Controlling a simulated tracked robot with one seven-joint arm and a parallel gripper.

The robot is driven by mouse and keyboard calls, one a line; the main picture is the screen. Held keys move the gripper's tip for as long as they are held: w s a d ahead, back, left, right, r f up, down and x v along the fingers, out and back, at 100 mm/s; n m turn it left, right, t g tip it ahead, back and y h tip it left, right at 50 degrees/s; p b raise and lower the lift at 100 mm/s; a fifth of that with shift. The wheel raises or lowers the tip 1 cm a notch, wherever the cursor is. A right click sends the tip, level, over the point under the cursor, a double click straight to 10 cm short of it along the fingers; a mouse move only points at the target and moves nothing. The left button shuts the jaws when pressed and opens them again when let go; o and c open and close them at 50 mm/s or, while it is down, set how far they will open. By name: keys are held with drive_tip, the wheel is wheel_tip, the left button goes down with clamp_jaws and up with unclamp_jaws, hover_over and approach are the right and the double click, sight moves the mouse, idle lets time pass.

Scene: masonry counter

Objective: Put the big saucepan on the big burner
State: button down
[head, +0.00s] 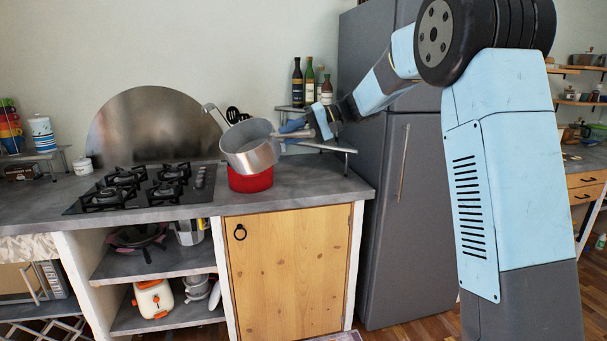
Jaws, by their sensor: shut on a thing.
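The saucepan is apart from the hob. Which burner is the biggest is hard to tell at this size.
A round metal splash plate (150,125) stands behind the hob. A white canister (42,133) is at the left. The space above the hob is free.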

drive_tip(key=d+f+m+t+h, duration=0.55)
drive_tip(key=d+f, duration=0.35)
drive_tip(key=f, duration=0.5)
drive_tip(key=d+f+m+t+h, duration=0.4)
drive_tip(key=d+f+m, duration=0.4)
drive_tip(key=f, duration=0.6)
drive_tip(key=d+f+m+t+h, duration=0.45)
drive_tip(key=d+f, duration=0.55)
drive_tip(key=f, duration=0.5)
drive_tip(key=s+f, duration=0.6)
drive_tip(key=shift+a+f, duration=0.2)
drive_tip(key=shift+f, duration=0.2)
drive_tip(key=shift+w, duration=0.1)
drive_tip(key=shift+a, duration=0.1)
